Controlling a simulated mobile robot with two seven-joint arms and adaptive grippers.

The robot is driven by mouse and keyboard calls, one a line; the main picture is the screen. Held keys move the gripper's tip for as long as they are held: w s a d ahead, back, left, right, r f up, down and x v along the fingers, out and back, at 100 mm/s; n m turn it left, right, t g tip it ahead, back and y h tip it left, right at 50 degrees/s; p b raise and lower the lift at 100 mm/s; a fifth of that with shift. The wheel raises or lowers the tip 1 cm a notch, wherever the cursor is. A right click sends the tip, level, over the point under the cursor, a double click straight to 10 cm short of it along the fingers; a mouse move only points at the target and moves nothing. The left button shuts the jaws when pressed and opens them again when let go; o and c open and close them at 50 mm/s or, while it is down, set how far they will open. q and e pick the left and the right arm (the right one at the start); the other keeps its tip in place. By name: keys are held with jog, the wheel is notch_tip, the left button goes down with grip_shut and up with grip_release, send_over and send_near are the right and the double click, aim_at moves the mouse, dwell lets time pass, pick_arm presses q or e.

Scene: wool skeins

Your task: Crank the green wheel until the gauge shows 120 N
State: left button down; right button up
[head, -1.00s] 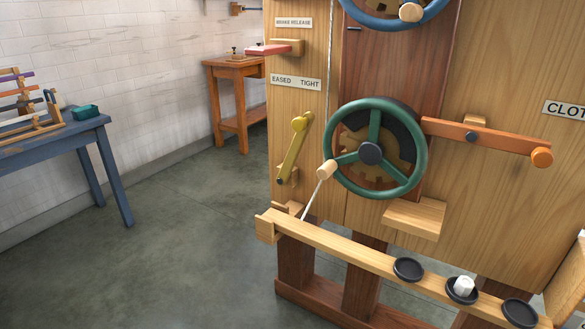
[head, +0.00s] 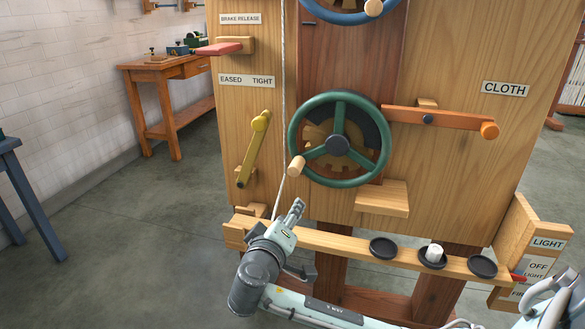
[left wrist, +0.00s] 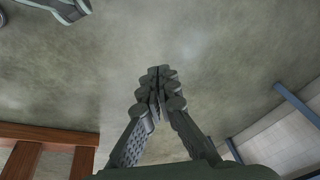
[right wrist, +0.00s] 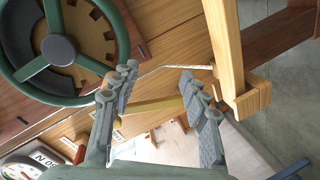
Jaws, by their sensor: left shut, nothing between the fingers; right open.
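The green wheel (head: 338,138) stands on the wooden panel, its tan crank knob (head: 296,165) at the lower left of the rim. The wheel also shows at upper left in the right wrist view (right wrist: 58,50). My right gripper (head: 302,238) is open and empty below the knob, in front of the wooden rail. In the right wrist view its fingers (right wrist: 160,75) are spread, with a white cord behind them. Part of a white gauge (right wrist: 30,167) marked N shows upside down at lower left; its reading is unclear. My left gripper (left wrist: 160,85) is shut and empty above the floor.
A yellow lever (head: 253,150) leans under the EASED/TIGHT label, left of the wheel. An orange lever (head: 440,120) extends right of it, above a wooden block (head: 382,198). A rail (head: 345,244) with black cups crosses below.

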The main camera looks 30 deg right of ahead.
aim_at(295, 173)
jog(key=r+h, duration=0.1)
jog(key=r, duration=0.1)
jog(key=r+m, duration=0.1)
jog(key=r, duration=0.2)
jog(key=w+r+t+h, duration=0.1)
jog(key=r, duration=0.1)
jog(key=shift+d+r+h, duration=0.15)
jog(key=shift+d+h, duration=0.15)
jog(key=x, duration=0.6)
jog(key=shift+p, duration=0.4)
jog(key=shift+w+d, duration=0.4)
jog(key=shift+d, duration=0.05)
pick_arm(q)
notch_tip(295, 173, down, 2)
jog(key=shift+w, duration=0.1)
jog(key=shift+r, duration=0.1)
pick_arm(e)
grip_shut()
